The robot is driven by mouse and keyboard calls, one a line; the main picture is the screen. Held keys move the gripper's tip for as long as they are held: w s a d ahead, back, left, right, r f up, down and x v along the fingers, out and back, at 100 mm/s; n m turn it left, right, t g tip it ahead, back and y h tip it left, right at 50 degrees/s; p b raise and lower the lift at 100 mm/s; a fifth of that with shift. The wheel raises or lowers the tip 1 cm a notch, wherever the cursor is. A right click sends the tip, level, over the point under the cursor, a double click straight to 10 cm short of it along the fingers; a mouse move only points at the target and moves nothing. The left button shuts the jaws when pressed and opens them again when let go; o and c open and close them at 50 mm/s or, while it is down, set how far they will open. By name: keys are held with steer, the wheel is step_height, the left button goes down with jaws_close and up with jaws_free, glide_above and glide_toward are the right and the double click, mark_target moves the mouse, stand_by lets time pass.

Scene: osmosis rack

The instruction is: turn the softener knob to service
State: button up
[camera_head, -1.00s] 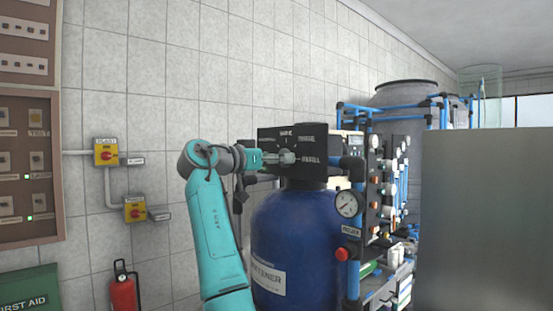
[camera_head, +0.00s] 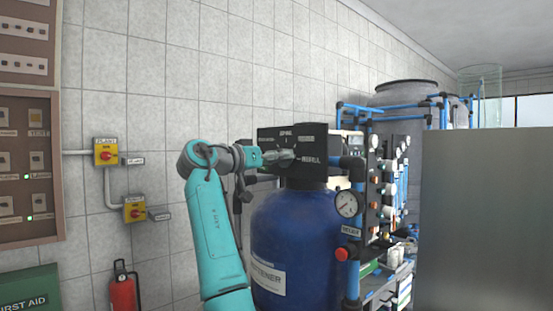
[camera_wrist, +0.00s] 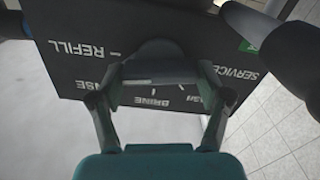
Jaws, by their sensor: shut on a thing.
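The softener's black control head (camera_head: 318,142) sits on top of the blue softener tank (camera_head: 290,225). Its face (camera_wrist: 75,35) fills the upper part of the wrist view, with white labels REFILL, BRINE and SERVICE. A green mark lies beside SERVICE. The dark rounded softener knob (camera_wrist: 162,50) stands at the middle of this face. My gripper (camera_wrist: 163,75) is shut on the knob, with its fingers on either side. In the head view, my gripper (camera_head: 280,156) reaches the face from the left. The fingers partly hide the knob, so I cannot tell where it points.
A pressure gauge (camera_head: 347,204) and blue pipes stand just right of the tank. The osmosis rack (camera_head: 392,185) is behind them. Yellow switch boxes (camera_head: 107,152) are on the tiled wall at left. A grey panel (camera_head: 487,215) blocks the right.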

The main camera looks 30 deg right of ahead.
steer(key=n, duration=0.4)
steer(key=shift+w+n, duration=0.1)
steer(key=shift+n, duration=0.2)
steer(key=n, duration=0.4)
steer(key=shift+f+n, duration=0.1)
steer(key=shift+n, duration=0.2)
steer(key=n, duration=0.4)
steer(key=shift+n, duration=0.3)
steer(key=n, duration=0.3)
steer(key=shift+f+n, duration=0.1)
steer(key=shift+n, duration=0.2)
steer(key=n, duration=0.3)
steer(key=shift+f+n, duration=0.1)
steer(key=shift+n, duration=0.2)
steer(key=n, duration=0.4)
steer(key=shift+n, duration=0.3)
steer(key=n, duration=0.4)
steer(key=shift+f, duration=0.1)
steer(key=shift+n, duration=1.9)
